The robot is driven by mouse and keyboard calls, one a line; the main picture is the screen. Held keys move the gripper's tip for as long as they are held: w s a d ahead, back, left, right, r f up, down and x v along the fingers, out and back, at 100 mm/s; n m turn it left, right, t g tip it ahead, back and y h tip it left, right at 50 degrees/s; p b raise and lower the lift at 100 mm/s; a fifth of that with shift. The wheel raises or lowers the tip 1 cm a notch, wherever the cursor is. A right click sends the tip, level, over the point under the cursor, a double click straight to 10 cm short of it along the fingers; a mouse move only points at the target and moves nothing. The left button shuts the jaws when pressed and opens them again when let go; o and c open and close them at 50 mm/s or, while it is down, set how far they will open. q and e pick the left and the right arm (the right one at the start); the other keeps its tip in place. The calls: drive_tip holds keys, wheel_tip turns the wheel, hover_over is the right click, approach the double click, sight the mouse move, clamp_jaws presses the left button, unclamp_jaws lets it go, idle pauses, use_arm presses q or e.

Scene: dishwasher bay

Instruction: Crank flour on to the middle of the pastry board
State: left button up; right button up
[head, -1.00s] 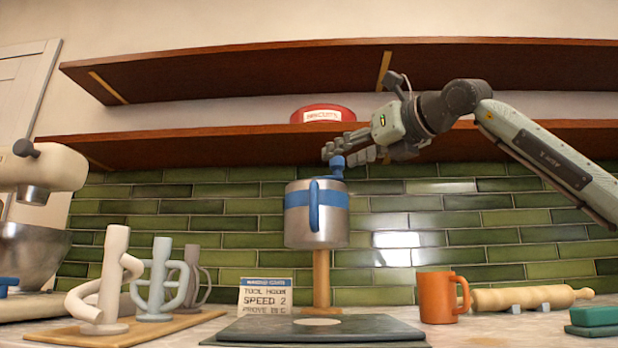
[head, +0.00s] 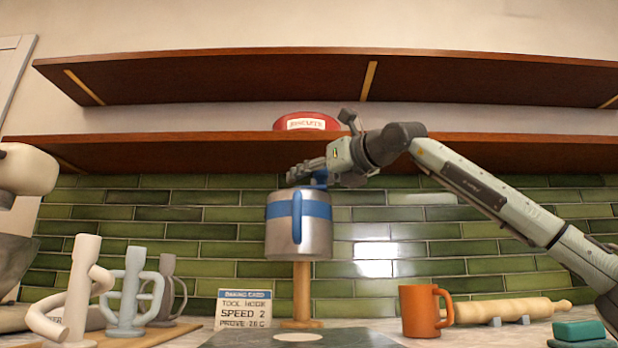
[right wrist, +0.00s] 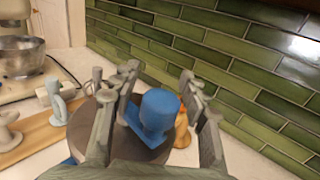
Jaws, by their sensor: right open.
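The flour sifter is a metal can (head: 283,238) with a blue band and blue side handle, held up on a wooden post (head: 302,290). Its blue crank knob (right wrist: 160,108) shows in the right wrist view between my right gripper's (right wrist: 153,110) two open fingers. In the head view my right gripper (head: 308,174) is at the top of the can, partly hiding the knob. I cannot tell whether the fingers touch it. The dark pastry board (head: 240,339) lies below, with a pale round patch (head: 298,337) on it. My left gripper is not in view.
An orange mug (head: 420,311), a rolling pin (head: 510,310) and a green block (head: 580,331) stand to the right. A card (head: 243,308), mixer tools (head: 128,292) and a mixer (head: 25,170) are left. A shelf with a red tin (head: 307,121) is above.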

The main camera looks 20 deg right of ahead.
clamp_jaws()
idle(0.4)
